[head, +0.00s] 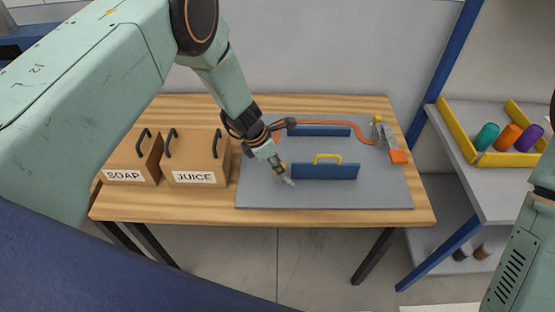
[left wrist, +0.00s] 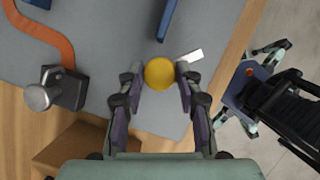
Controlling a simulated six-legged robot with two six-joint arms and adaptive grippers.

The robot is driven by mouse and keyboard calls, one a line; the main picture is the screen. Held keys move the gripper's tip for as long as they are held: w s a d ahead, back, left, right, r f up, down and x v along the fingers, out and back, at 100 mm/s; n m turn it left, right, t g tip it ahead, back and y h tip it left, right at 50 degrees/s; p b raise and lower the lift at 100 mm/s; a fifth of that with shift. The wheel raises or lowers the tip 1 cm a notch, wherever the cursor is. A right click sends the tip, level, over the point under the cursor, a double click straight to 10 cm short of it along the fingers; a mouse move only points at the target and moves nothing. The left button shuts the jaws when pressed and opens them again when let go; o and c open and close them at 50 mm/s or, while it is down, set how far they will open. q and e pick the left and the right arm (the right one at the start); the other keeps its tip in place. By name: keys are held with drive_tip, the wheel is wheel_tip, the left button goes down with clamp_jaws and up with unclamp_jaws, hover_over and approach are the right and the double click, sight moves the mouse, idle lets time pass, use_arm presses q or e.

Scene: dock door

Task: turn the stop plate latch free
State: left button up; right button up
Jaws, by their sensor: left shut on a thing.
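A round yellow knob (left wrist: 159,74) sits between the fingertips of my left gripper (left wrist: 157,82) in the left wrist view. The gripper is shut on it from both sides. A short pale metal bar (left wrist: 192,56) shows beside the right finger. In the head view my left gripper (head: 281,173) points down at the grey board (head: 350,196), left of a blue plate (head: 325,172) with a yellow handle. There the fingers mostly hide the knob, and the pale bar (head: 289,182) shows just past the tips. My right gripper is not in view.
A second blue plate (head: 320,131) stands farther back. An orange strap (head: 345,124) runs to a metal fitting (head: 384,134) at the right. SOAP (head: 128,158) and JUICE (head: 196,158) boxes stand left. A yellow-edged tray (head: 471,154) sits on the right shelf. The board's front right is clear.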

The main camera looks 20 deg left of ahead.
use_arm(q)
drive_tip(key=shift+f+m+g+b, duration=0.2)
drive_tip(key=shift+m+g+b, duration=0.15)
drive_tip(key=shift+m, duration=0.55)
drive_tip(key=m+g+b, duration=0.1)
drive_tip(key=m+b, duration=0.1)
drive_tip(key=shift+w+m+h, duration=0.1)
drive_tip(key=shift+m+h, duration=0.2)
drive_tip(key=shift+m, duration=0.1)
drive_tip(key=shift+m+g+b, duration=0.75)
drive_tip(key=shift+m+b, duration=0.9)
drive_tip(key=shift+m, duration=0.35)
drive_tip(key=shift+r, duration=0.1)
drive_tip(key=o, duration=1.1)
drive_tip(key=shift+w, duration=0.1)
drive_tip(key=shift+r, duration=0.1)
drive_tip(key=v, duration=1.2)
drive_tip(key=shift+a, duration=0.15)
